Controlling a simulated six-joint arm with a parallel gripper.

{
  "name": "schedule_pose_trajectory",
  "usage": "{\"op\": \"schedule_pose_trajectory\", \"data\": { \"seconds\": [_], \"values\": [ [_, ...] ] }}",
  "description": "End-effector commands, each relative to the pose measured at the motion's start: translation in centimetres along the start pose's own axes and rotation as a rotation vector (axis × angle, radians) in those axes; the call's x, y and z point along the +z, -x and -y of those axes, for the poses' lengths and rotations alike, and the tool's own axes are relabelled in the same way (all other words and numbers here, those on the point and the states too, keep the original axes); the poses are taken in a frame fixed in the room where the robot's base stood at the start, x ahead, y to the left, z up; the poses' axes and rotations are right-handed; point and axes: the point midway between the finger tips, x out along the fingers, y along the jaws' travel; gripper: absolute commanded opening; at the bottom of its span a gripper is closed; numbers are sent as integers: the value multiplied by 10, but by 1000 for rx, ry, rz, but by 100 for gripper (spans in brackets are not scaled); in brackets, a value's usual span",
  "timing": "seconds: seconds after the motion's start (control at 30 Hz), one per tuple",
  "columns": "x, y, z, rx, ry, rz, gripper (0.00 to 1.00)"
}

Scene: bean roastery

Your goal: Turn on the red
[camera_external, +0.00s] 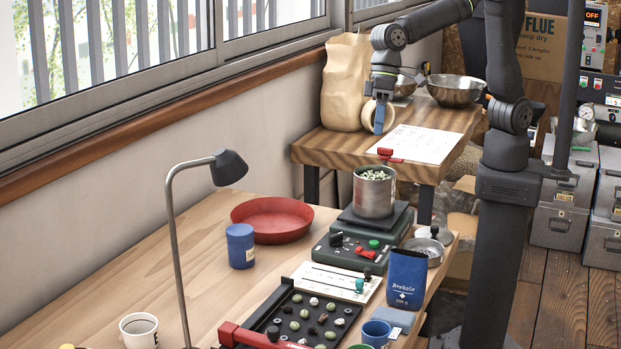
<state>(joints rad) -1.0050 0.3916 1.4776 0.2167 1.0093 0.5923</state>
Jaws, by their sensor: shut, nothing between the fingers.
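A green device (345,250) with a dark top plate stands on the front table. Its front has a black knob (336,239), a green button (374,244) and a small red switch-like part (365,253). A metal pot of pale green beans (375,198) sits on the plate. I cannot tell the red part's position. Another red piece (385,153) shows just above the pot, by the back table's edge. My gripper (379,131) points down above the back table, beside the paper bag, well above and behind the device. Its blue fingers are shut and empty.
A red bowl (272,234), blue canister (240,246) and desk lamp (228,167) stand left of the device. In front are a black bean tray (262,318) with a red handle (262,338), a blue pouch (406,278) and cups. Bare tabletop (120,285) lies at left.

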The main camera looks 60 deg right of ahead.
Motion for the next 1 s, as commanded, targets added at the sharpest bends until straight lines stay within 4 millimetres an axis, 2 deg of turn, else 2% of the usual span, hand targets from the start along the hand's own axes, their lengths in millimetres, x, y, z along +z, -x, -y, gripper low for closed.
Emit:
{"op": "schedule_pose_trajectory", "data": {
  "seconds": [0.03,0.4,0.6,0.8,1.0],
  "values": [
    [0,-12,2,7,84,-1,0],
    [-1,-82,14,53,756,-15,0],
    [1,-113,19,74,1060,-15,0],
    [3,-128,21,85,1222,-13,0],
    [3,-131,22,88,1256,-13,0]
  ]
}}
